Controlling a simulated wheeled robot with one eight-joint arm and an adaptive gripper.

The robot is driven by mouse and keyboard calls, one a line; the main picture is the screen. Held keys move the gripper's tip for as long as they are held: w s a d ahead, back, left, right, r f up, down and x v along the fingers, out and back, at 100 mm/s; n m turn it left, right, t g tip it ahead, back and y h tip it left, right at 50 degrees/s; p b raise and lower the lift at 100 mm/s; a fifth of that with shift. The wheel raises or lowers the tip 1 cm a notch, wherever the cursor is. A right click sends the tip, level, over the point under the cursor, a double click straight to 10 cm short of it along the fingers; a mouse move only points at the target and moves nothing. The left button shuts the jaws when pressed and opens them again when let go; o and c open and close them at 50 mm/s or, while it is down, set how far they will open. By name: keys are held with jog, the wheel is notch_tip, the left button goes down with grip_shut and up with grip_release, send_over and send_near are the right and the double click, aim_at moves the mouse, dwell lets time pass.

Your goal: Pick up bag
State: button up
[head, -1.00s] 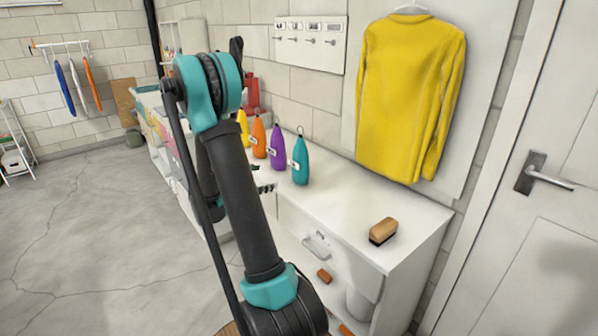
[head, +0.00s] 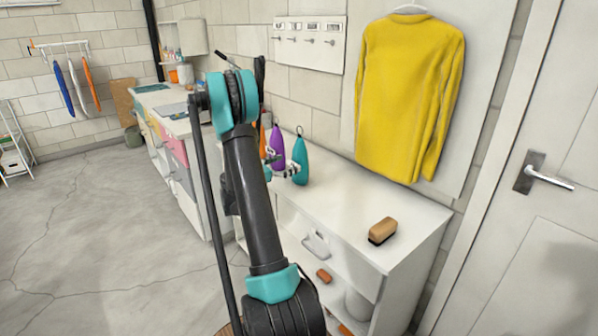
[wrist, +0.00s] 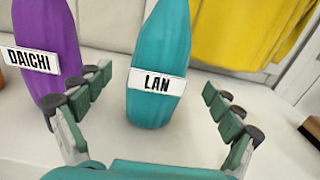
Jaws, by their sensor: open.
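No contact with the bag is visible. In the head view my gripper (head: 284,171) is small and partly hidden beside the bags.
An orange bag (head: 263,138) is partly hidden behind my arm. A brush (head: 382,231) lies on the cabinet top (head: 345,205), with clear surface between it and the teal bag. A yellow sweater (head: 408,95) hangs on the wall behind.

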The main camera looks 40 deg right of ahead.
aim_at(299, 158)
jog(key=shift+w+d+r, duration=0.1)
jog(key=shift+w+d, duration=0.05)
jog(key=shift+d, duration=1.35)
jog(key=shift+w+d, duration=0.1)
jog(key=shift+d, duration=1.4)
jog(key=c, duration=2)
